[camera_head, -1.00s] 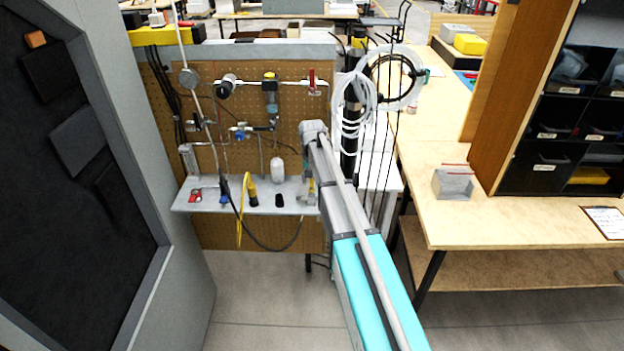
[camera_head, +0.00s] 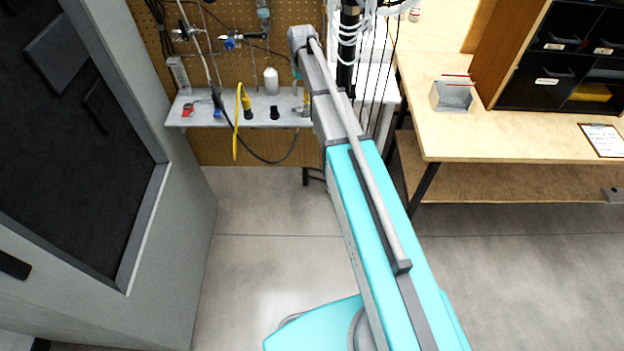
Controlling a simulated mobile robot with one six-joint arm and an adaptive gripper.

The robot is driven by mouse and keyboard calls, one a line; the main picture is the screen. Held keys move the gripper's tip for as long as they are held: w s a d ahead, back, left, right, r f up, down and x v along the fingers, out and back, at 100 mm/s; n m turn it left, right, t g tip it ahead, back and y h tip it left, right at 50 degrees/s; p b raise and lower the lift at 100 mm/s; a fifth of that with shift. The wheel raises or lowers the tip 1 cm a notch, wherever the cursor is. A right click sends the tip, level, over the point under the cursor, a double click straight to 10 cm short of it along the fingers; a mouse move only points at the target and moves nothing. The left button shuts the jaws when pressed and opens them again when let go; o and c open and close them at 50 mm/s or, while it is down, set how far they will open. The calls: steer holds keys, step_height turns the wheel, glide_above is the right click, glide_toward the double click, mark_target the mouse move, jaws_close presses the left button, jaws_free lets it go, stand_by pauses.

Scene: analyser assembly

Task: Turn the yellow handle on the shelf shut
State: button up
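The grey shelf (camera_head: 184,116) is fixed low on a brown pegboard. At its right end a small yellow handle (camera_head: 306,101) stands upright on a metal fitting, close beside my arm and partly covered by it. Another yellow part with a yellow cable (camera_head: 246,103) is further left on the shelf. My arm reaches from the bottom right up to the shelf's right end. Its far joint shows above the handle, but the gripper itself is hidden behind the arm. I cannot tell whether anything touches the handle.
A black knob (camera_head: 274,113), a white bottle (camera_head: 271,81) and a red part (camera_head: 188,109) are on the shelf. Hanging cables and a black post (camera_head: 348,50) are right of the arm. A wooden table (camera_head: 500,140) is at the right, a grey cabinet (camera_head: 185,210) at the left.

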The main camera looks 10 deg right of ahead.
steer(key=n, duration=0.1)
steer(key=a+n, duration=0.1)
steer(key=n, duration=0.2)
steer(key=shift+s+a, duration=0.2)
steer(key=shift+a, duration=0.05)
steer(key=n, duration=0.1)
steer(key=a+n, duration=0.1)
steer(key=n, duration=0.1)
steer(key=shift+s, duration=0.35)
steer(key=n, duration=0.2)
steer(key=s+n, duration=0.1)
steer(key=shift+a+n, duration=0.3)
steer(key=shift+a, duration=0.05)
steer(key=n, duration=0.1)
steer(key=s+n, duration=0.1)
steer(key=n, duration=0.1)
steer(key=shift+a, duration=0.2)
step_height(320, 180, up, 14)
steer(key=p, duration=1.4)
steer(key=s+f+m+b, duration=0.3)
steer(key=s+f+b, duration=0.3)
steer(key=f+b, duration=0.5)
steer(key=s+f+m+b, duration=0.4)
steer(key=s+f+b, duration=0.2)
steer(key=f+b, duration=0.6)
steer(key=s+d+f+m+b, duration=0.1)
steer(key=s+f+m+b, duration=0.2)
steer(key=s+f+b, duration=0.4)
step_height(320, 180, down, 5)
steer(key=b, duration=0.5)
